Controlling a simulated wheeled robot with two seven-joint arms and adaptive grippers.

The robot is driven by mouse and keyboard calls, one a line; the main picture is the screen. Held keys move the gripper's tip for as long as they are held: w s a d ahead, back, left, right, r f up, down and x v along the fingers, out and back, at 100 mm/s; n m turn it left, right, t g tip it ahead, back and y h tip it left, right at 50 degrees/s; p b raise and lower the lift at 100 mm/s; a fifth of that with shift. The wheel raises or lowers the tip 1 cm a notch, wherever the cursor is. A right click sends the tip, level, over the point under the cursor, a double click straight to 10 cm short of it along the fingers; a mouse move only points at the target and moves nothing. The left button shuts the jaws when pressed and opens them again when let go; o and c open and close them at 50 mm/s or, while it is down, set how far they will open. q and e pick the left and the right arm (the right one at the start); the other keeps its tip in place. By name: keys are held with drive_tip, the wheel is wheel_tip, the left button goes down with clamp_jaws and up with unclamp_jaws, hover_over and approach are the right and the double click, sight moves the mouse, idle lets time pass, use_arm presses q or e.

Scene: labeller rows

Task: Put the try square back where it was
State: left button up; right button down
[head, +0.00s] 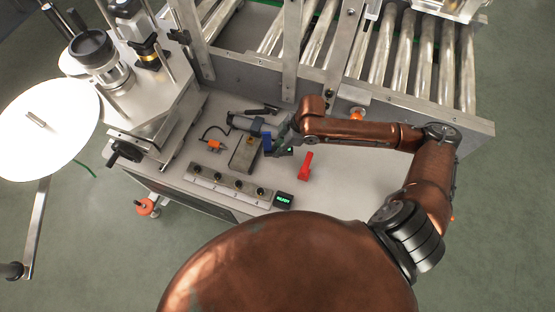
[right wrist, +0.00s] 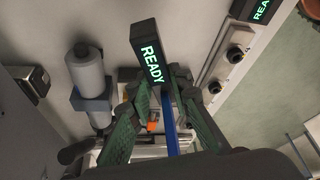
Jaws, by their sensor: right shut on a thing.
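My right gripper (head: 283,139) is over the work table, beside the grey block. In the right wrist view its green-padded fingers (right wrist: 170,105) are closed around a narrow blue strip (right wrist: 170,128), which looks like part of the try square. In the head view a blue piece (head: 267,142) shows at the fingertips, close to the grey block. Most of the try square is hidden by the fingers, and I cannot tell whether it touches the table. My left gripper is not in view.
A grey block (head: 244,155), an orange-tipped cabled part (head: 213,145) and a grey cylinder (head: 241,122) are left of the gripper. A numbered knob strip (head: 228,184) and READY display (head: 283,200) line the front. Rollers (head: 412,50) lie behind.

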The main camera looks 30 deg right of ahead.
sight(290, 149)
wheel_tip(290, 149, down, 8)
drive_tip(key=b, duration=0.2)
drive_tip(key=shift+f+b, duration=0.25)
drive_tip(key=shift+b, duration=0.1)
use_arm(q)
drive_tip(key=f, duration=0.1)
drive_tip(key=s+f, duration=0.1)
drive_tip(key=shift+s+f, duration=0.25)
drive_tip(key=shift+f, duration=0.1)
use_arm(e)
drive_tip(key=shift+r, duration=0.1)
drive_tip(key=c, duration=1.8)
unclamp_jaws()
drive_tip(key=shift+o, duration=0.2)
use_arm(q)
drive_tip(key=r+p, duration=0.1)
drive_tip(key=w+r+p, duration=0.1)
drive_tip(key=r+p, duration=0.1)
drive_tip(key=p, duration=0.1)
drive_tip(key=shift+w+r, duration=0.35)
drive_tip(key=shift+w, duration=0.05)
use_arm(e)
drive_tip(key=v, duration=1.2)
drive_tip(key=shift+a, duration=0.1)
